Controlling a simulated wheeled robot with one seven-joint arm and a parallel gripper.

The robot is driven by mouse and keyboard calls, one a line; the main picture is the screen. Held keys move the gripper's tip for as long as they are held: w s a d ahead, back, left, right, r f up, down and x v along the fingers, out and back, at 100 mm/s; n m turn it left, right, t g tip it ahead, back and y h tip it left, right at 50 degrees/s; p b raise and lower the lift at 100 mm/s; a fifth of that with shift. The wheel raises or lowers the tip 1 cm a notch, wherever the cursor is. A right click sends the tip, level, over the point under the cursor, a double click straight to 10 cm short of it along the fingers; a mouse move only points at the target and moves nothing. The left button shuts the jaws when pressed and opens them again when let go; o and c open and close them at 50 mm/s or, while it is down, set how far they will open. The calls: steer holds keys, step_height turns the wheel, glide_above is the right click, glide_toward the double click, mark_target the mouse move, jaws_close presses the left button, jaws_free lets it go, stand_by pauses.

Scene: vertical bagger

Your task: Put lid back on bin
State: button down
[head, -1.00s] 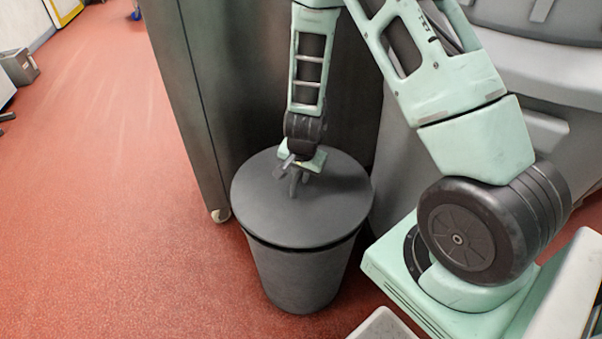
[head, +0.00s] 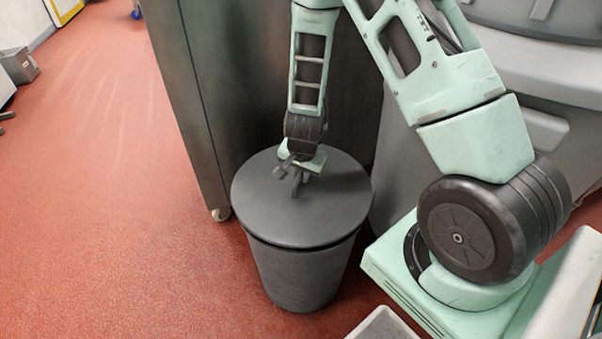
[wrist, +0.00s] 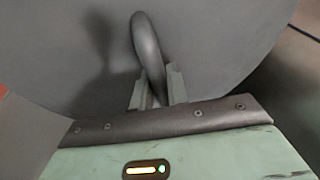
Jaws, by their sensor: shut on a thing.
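The round dark grey lid (head: 335,205) lies level over the mouth of the grey bin (head: 302,275), covering it. Only a thin dark line shows between the lid's edge and the bin at the front. The lid's far side against the bin's rim is hidden. My gripper (head: 296,182) points down at the lid's middle and is shut on its handle. In the wrist view, the curved lid handle (wrist: 147,40) rises between the two fingers of my gripper (wrist: 157,90), with the lid's flat top (wrist: 220,50) behind it.
A tall grey metal cabinet (head: 190,90) on castors stands close behind the bin. A large grey machine body (head: 400,160) is at the right. A pale tray edge (head: 385,325) shows at the bottom. Red floor (head: 120,200) is open on the left.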

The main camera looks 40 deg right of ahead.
steer(key=shift+f+b, duration=0.35)
steer(key=shift+f, duration=0.1)
stand_by(0.4)
steer(key=c, duration=0.9)
jaws_free()
steer(key=shift+r, duration=0.1)
steer(key=p+v, duration=0.5)
steer(key=v, duration=0.1)
steer(key=shift+s+a+r+p, duration=0.1)
steer(key=shift+r+p, duration=0.25)
